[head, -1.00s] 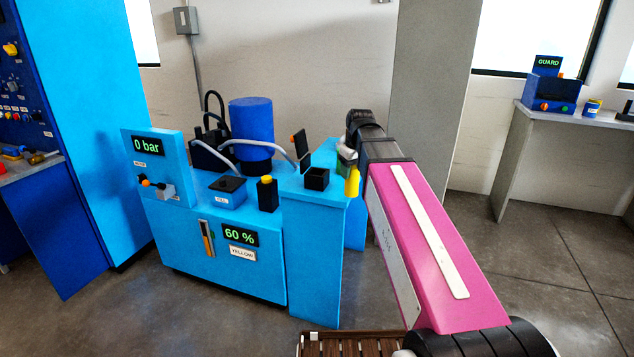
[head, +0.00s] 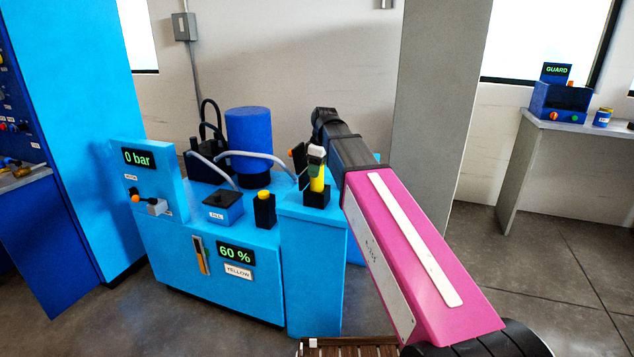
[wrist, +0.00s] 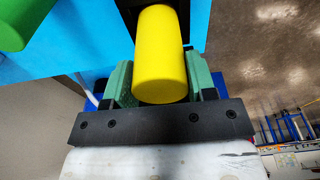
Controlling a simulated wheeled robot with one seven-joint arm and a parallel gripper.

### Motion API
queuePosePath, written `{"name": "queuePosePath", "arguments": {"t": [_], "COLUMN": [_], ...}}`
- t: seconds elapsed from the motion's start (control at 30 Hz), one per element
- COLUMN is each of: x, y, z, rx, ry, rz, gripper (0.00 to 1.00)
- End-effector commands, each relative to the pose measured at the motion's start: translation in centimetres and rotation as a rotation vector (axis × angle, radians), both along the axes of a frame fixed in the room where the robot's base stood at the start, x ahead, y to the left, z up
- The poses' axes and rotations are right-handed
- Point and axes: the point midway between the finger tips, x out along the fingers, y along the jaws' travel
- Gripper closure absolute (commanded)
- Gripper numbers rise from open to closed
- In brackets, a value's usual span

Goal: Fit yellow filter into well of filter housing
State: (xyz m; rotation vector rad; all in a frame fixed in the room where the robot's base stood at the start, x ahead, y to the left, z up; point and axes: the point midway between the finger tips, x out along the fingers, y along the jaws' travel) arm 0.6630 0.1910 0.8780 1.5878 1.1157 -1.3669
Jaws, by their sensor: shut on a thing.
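The yellow filter (head: 318,182) is a yellow cylinder. It also shows in the wrist view (wrist: 160,55), standing out between the jaws. My gripper (head: 316,160) is shut on it; green fingers sit on both sides of it in the wrist view (wrist: 160,85). The filter housing (head: 316,199) is a small black box on a blue pedestal, with its dark lid raised. The filter is upright over the housing, and its lower end overlaps the housing's top in the head view. I cannot tell whether that end is inside the well, which is hidden.
A black holder with a yellow top (head: 264,210) and a blue box (head: 222,208) stand left of the housing. A blue cylinder (head: 249,140) with grey hoses is behind. A green rounded thing (wrist: 18,22) shows at the wrist view's upper left.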

Motion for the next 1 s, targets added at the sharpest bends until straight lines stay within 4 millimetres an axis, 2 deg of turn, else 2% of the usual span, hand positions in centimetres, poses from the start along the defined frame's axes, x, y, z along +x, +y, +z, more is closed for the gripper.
{"name": "queuePosePath", "arguments": {"t": [0.17, 0.43, 0.83, 0.87, 0.9, 1.0], "x": [0.0, 0.0, 0.0, 0.0, 0.0, 0.0], "y": [0.0, 0.0, 0.0, 0.0, 0.0, 0.0], "z": [-1.2, -4.2, -4.7, -4.6, -4.6, -4.6], "rx": [0.0, 0.0, 0.0, 0.0, 0.0, 0.0], "ry": [-0.001, 0.0, -0.001, -0.001, -0.001, -0.001], "rz": [-0.001, -0.001, -0.001, -0.001, -0.001, -0.001], "gripper": [0.75, 0.75, 0.75, 0.39, 0.26, 0.23]}}
